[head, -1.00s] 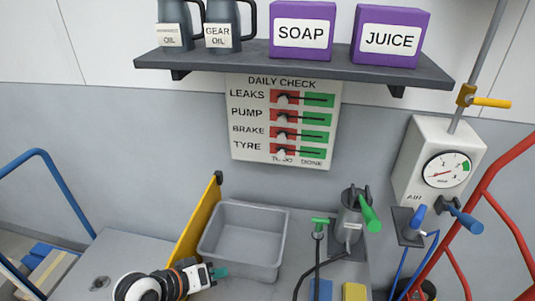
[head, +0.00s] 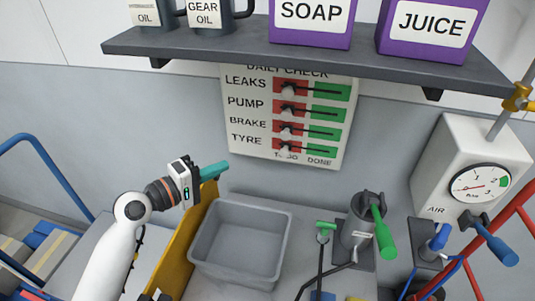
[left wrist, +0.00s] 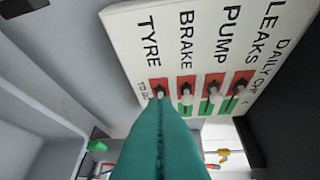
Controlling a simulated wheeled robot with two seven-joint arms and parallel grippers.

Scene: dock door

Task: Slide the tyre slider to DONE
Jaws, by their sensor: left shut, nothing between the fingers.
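The DAILY CHECK board (head: 240,150) hangs on the wall under the shelf. Its lowest row is TYRE, and the tyre slider (head: 284,149) has its knob at the left, on the red TO DO end. The green DONE end of that row is at the right. My left gripper (head: 224,166) has teal fingers, shut and empty, to the left of the board and a little below the TYRE label. In the left wrist view the board appears turned, and the shut fingers (left wrist: 160,104) overlap the lower end of the TYRE row near its knob (left wrist: 160,92). Contact cannot be told.
The LEAKS, PUMP and BRAKE sliders sit above, also on red. A shelf (head: 300,57) with jugs and purple boxes juts out above the board. A grey bin (head: 240,240), a yellow panel (head: 190,235) and a green-handled pump (head: 360,225) stand below.

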